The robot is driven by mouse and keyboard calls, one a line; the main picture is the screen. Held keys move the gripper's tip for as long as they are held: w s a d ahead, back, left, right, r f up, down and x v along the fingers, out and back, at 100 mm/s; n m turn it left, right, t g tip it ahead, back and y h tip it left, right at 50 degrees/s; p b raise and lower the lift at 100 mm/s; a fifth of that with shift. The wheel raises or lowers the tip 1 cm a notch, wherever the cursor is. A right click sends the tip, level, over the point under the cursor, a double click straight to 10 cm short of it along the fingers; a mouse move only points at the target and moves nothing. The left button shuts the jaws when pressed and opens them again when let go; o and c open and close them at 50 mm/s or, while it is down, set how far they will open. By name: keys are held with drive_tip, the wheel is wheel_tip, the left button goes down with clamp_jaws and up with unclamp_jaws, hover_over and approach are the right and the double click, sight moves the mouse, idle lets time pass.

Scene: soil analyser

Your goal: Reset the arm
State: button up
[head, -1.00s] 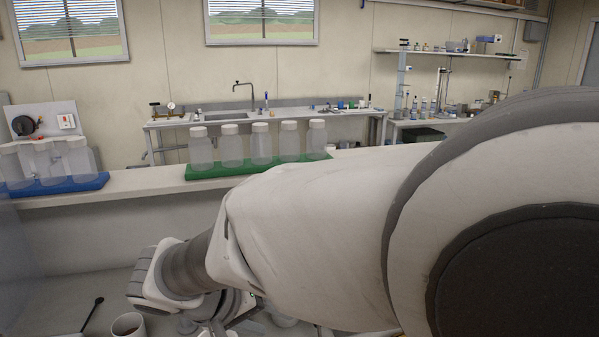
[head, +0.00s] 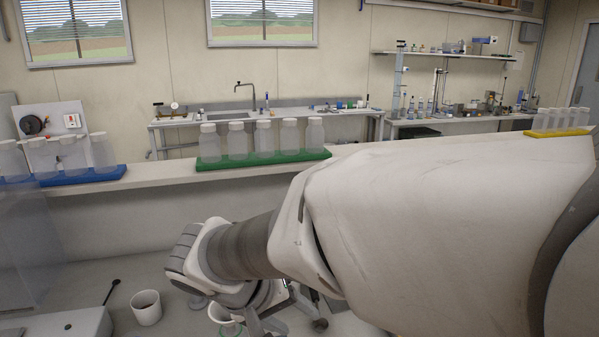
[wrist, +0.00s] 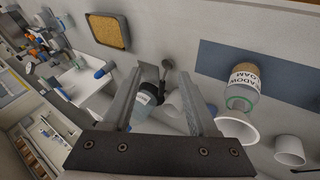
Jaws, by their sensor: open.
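My gripper (wrist: 163,92) is open, its two fingers spread wide in the wrist view. A small jar with a dark cap and white label (wrist: 147,98) shows between the fingers; no grip on it is visible. A jar labelled meadow loam (wrist: 243,84), with brown soil in it, is to the right of the fingers on a blue-grey mat (wrist: 291,80). In the head view my arm reaches down over the near bench, and the gripper end is low and mostly hidden behind my own arm.
White cups stand nearby, one in the head view (head: 146,308) and one in the wrist view (wrist: 289,150). A square brown-filled tray (wrist: 108,31) is at upper left. A raised ledge holds bottles on green (head: 262,160), blue (head: 85,175) and yellow (head: 560,133) racks.

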drive_tip(key=s+d+r+m+y+p, duration=0.1)
drive_tip(key=s+d+r+y+p, duration=0.1)
drive_tip(key=s+d+r, duration=0.3)
drive_tip(key=s+d+r+m+t+y+p, duration=0.1)
drive_tip(key=s+d+r+y+p, duration=0.2)
drive_tip(key=d, duration=0.7)
wheel_tip(320, 180, up, 3)
drive_tip(key=s, duration=0.2)
drive_tip(key=shift+s+f, duration=0.2)
drive_tip(key=shift+s, duration=0.1)
